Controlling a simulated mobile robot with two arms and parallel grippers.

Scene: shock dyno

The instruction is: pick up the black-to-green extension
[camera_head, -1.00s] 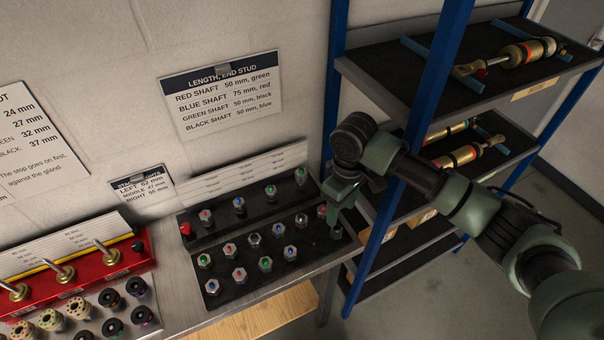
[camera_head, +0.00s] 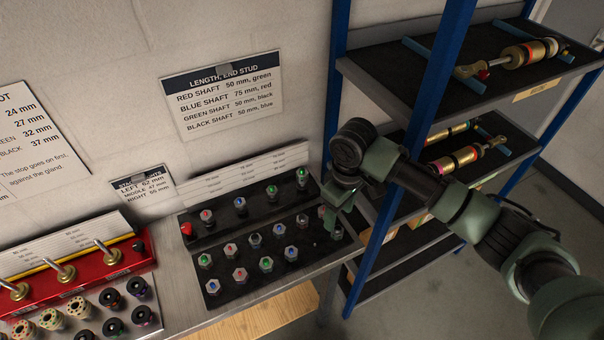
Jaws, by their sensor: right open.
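Small extensions with coloured ends stand upright in rows on a black rack. Green ends show on one at the back right (camera_head: 301,174), one in the front row (camera_head: 266,264) and one at the left of the middle row (camera_head: 205,260). Another has a dark top (camera_head: 255,240). I cannot tell which is the black-to-green extension, as the lower ends are hidden. My left gripper is out of view.
A blue-posted shelf (camera_head: 390,78) with gold shock absorbers (camera_head: 530,52) stands right of the bench, close to my right arm. A red rack (camera_head: 115,258) with several pegs and round parts is at the left. Printed signs (camera_head: 226,95) are on the wall.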

